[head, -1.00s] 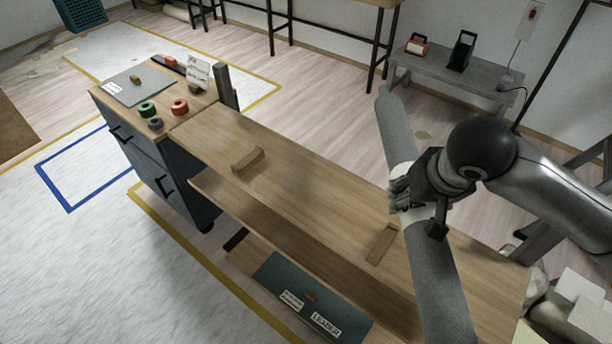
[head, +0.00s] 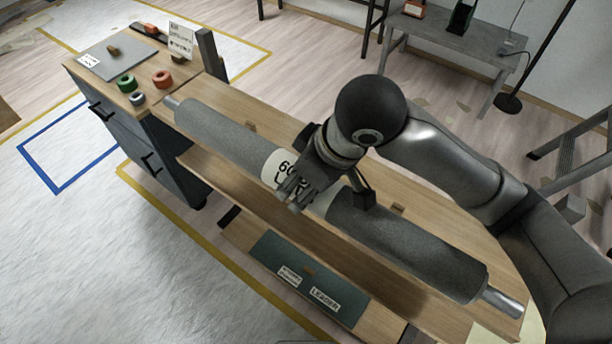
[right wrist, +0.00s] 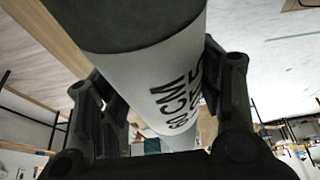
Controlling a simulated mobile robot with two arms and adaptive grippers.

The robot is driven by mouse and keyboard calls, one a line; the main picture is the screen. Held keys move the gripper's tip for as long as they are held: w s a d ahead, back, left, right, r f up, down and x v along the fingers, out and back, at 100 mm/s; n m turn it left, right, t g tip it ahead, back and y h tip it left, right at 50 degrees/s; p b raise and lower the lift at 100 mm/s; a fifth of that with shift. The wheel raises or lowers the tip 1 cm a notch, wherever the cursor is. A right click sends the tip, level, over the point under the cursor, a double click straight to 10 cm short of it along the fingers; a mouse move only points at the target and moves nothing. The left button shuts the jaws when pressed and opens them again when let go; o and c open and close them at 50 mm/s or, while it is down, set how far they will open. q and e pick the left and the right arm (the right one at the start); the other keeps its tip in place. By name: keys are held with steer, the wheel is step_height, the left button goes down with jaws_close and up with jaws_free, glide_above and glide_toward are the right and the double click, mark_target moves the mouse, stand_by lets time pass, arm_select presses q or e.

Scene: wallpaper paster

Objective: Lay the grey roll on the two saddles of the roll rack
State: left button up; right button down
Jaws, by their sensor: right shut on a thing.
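The grey roll (head: 410,240) hangs level over the front part of the wooden rack top (head: 470,215), lengthwise along it. It has metal core ends and a white band marked "60 CM" (head: 276,168). My right gripper (head: 326,194) is shut around its middle. The right wrist view shows the fingers (right wrist: 155,105) on both sides of the white band. The two saddles are small wooden blocks, the far-left one (head: 250,125) and the right one (head: 398,208). Both peep out behind the roll, which hides their rest; contact cannot be told. My left gripper is not in view.
A dark cabinet (head: 135,150) adjoins the rack's left end, with tape rolls (head: 162,79), a grey board (head: 108,58) and a sign (head: 181,40) on top. A lower shelf holds a green "LEADER" box (head: 310,280). A grey bench (head: 455,42) stands behind.

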steer(key=w+f+p, duration=0.1)
steer(key=w+f, duration=0.2)
steer(key=w, duration=0.1)
steer(key=w+f+p, duration=0.1)
steer(key=w+f, duration=0.3)
steer(key=w, duration=0.1)
steer(key=w+f+p, duration=0.1)
steer(key=w+f, duration=0.3)
steer(key=shift+w+f, duration=0.25)
steer(key=shift+w, duration=0.05)
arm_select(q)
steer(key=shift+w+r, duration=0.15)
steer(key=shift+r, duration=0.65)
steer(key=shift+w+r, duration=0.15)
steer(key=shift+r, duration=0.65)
arm_select(e)
steer(key=shift+f, duration=0.4)
steer(key=c, duration=0.9)
jaws_free()
steer(key=shift+s+f, duration=0.1)
steer(key=shift+f, duration=0.25)
steer(key=o, duration=0.5)
steer(key=shift+s+d+r, duration=0.1)
